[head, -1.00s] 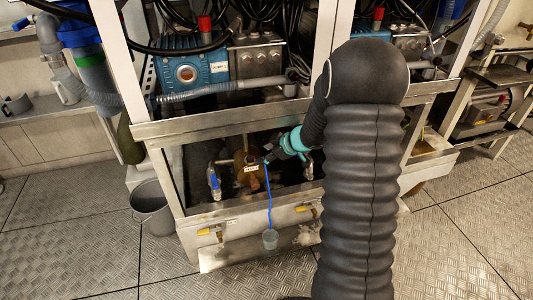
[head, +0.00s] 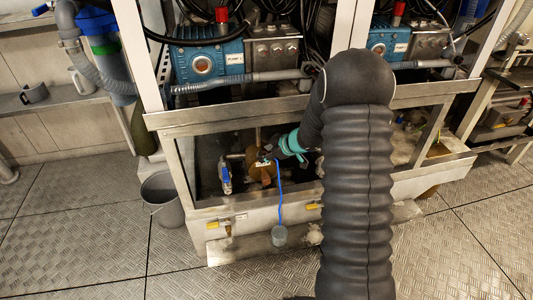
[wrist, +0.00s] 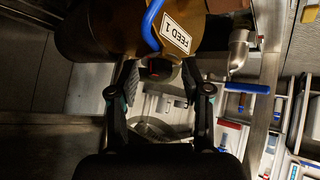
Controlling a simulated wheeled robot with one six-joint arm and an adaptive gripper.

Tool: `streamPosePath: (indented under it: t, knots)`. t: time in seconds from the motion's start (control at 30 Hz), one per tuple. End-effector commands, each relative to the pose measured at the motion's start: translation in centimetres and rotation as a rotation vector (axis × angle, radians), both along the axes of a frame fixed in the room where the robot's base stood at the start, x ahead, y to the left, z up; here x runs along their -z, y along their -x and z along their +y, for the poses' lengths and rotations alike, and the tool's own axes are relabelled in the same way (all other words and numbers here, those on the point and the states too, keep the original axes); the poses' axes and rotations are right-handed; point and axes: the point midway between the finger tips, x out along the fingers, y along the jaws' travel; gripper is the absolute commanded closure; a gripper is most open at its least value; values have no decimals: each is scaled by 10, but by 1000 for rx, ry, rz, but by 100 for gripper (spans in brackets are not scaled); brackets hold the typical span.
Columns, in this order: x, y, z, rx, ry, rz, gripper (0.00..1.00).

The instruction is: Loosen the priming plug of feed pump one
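The feed pump (head: 259,174) is a brown body labelled FEED 1, low in the frame's open bay. In the wrist view the pump (wrist: 105,33) fills the top, with the white label (wrist: 176,33) and a blue tube (wrist: 151,22) across it. A short round brown fitting (wrist: 160,70), likely the priming plug, sticks out of the pump towards me. My gripper (wrist: 159,80) is open, one finger on each side of this fitting, with visible gaps. In the head view my gripper (head: 272,154) is at the pump's upper right, its tips hard to make out.
A blue-handled valve (head: 225,176) stands left of the pump; a blue handle (wrist: 247,88) shows right of my fingers. A metal rail (head: 235,117) crosses above the bay. A grey bucket (head: 162,200) stands left.

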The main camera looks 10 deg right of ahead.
Motion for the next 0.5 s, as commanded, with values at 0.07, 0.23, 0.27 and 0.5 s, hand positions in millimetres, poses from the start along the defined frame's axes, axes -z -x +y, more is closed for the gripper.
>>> streamPosePath:
  t: [0.07,0.23,0.27,0.5]
  knots:
    - [0,0,0,0,0,0,79]
    - [0,0,0,-1,1,0,100]
    - [0,0,0,-1,1,0,66]
    - [0,0,0,-1,1,0,44]
